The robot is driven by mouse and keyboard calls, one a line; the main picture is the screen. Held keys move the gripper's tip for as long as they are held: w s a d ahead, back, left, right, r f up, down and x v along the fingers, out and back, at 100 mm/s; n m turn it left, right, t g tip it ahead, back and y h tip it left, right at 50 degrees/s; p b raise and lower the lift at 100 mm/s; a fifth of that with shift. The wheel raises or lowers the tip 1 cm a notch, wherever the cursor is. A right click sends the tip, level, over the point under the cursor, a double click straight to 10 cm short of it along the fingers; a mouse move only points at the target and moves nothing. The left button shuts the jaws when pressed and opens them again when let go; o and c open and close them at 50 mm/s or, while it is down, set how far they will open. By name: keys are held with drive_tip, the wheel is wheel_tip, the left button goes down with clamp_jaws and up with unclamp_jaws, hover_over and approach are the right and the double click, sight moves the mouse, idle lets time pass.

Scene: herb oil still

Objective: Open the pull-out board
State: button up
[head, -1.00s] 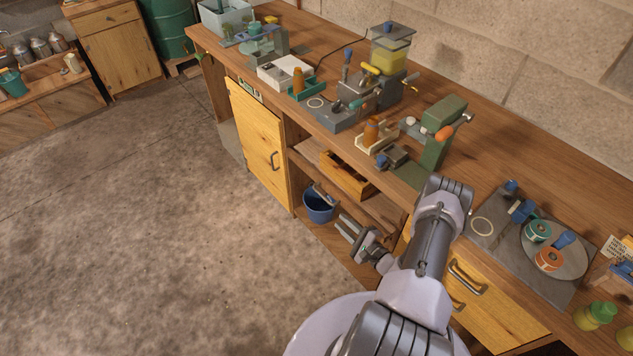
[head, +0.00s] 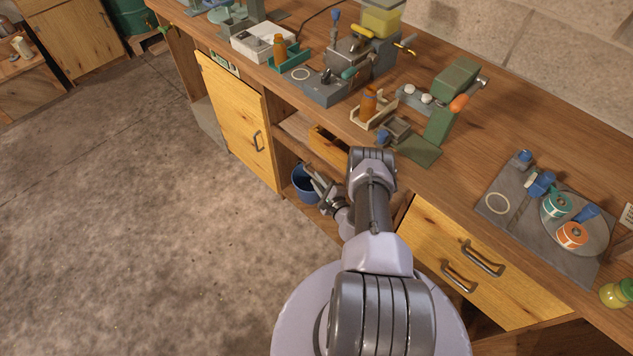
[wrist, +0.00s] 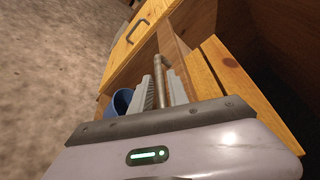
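My gripper (head: 314,173) is low in front of the open shelf bay under the bench, beside the blue bucket. Its two fingers (wrist: 162,88) stand apart, with a thin brownish rod showing between them in the wrist view; I cannot tell whether they touch it. A yellow front (head: 440,245) right of my arm has two grey bar handles, an upper one (head: 482,259) and a lower one (head: 459,277). I cannot tell which part there, if any, is the pull-out board. My gripper is well left of these handles, and my arm hides part of that front.
The blue bucket (head: 304,186) and a wooden box (head: 328,146) are in the open bay. A yellow cabinet door (head: 238,120) with a handle is left of it. The bench top (head: 430,185) carries several tools and a grey plate. The floor (head: 140,220) is clear.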

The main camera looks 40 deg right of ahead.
drive_tip(key=shift+w+d+f, duration=0.15)
drive_tip(key=shift+w, duration=0.55)
clamp_jaws()
idle(1.0)
